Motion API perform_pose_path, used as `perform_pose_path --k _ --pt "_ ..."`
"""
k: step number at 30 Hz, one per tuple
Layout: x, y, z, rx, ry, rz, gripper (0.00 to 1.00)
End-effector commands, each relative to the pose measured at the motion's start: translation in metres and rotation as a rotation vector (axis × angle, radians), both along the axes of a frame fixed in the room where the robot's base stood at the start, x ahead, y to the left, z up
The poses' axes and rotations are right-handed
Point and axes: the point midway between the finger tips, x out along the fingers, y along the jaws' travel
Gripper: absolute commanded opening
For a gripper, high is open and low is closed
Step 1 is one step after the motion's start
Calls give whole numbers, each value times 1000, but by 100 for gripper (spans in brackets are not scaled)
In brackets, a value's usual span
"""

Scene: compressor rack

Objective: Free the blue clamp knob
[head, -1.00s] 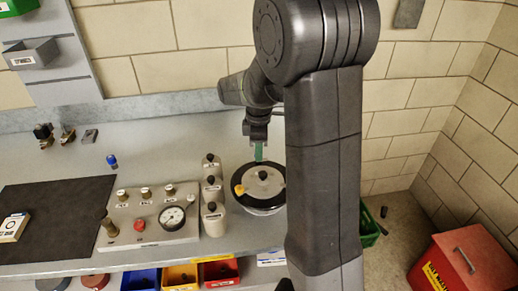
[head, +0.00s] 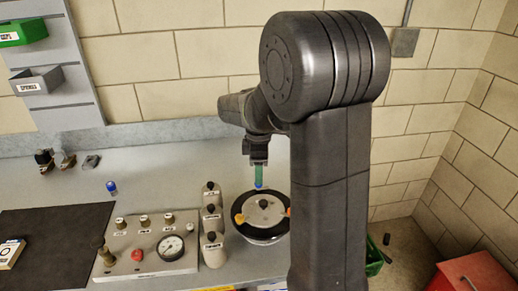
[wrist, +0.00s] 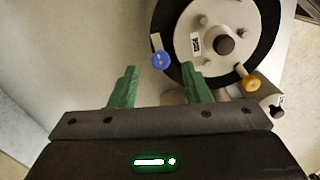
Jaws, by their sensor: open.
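The blue clamp knob (wrist: 160,61) sits at the rim of a round pot with a black ring and a pale lid (wrist: 205,20). In the head view the knob (head: 259,184) shows just below my green fingertips, at the far side of the pot (head: 262,238). My gripper (wrist: 160,68) is open and empty. In the wrist view its fingers stand either side of the knob, which appears between the tips. I cannot tell the remaining depth gap. An orange-yellow knob (wrist: 251,83) sits on the same rim, and an orange one (head: 289,211) is partly hidden by my arm.
White capped bottles (head: 212,222) stand close left of the pot. A gauge panel (head: 150,244) is further left, with a separate blue-topped piece (head: 111,187) behind it. A red box (head: 478,275) is at lower right.

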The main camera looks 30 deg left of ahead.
Motion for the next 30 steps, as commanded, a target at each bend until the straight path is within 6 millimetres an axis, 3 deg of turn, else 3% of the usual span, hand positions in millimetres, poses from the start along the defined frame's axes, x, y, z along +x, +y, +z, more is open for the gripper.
perform_pose_path --k 6,13,19,30 --pt "0 1 53 5 -4 0 43" --pt "0 1 94 4 -2 1 43" --pt "0 0 108 0 -1 1 43" --pt "0 0 109 0 -1 1 43"
